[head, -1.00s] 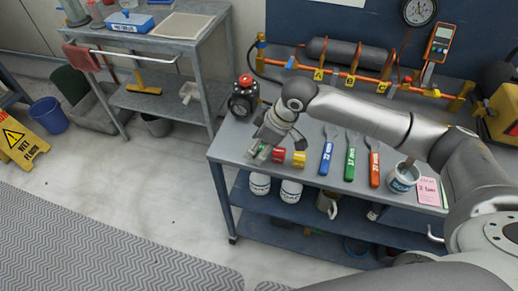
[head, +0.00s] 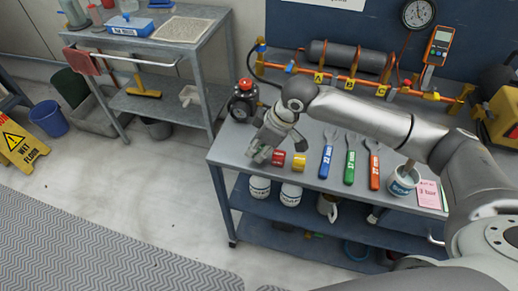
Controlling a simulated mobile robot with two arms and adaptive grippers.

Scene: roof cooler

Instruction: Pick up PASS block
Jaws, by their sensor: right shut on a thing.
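My right gripper (head: 260,154) points down at the left front corner of the grey bench. It is shut on a small green block (head: 263,152), mostly hidden between the fingers. Any lettering on the block is too small to read, and I cannot tell whether it touches the bench top. A red block (head: 278,158) and a yellow block (head: 299,162) stand just to the right of the gripper. My left gripper is not in view.
A cup (head: 403,182) and pink card (head: 428,193) are farther right. A black device with a red knob (head: 243,102) stands behind the gripper.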

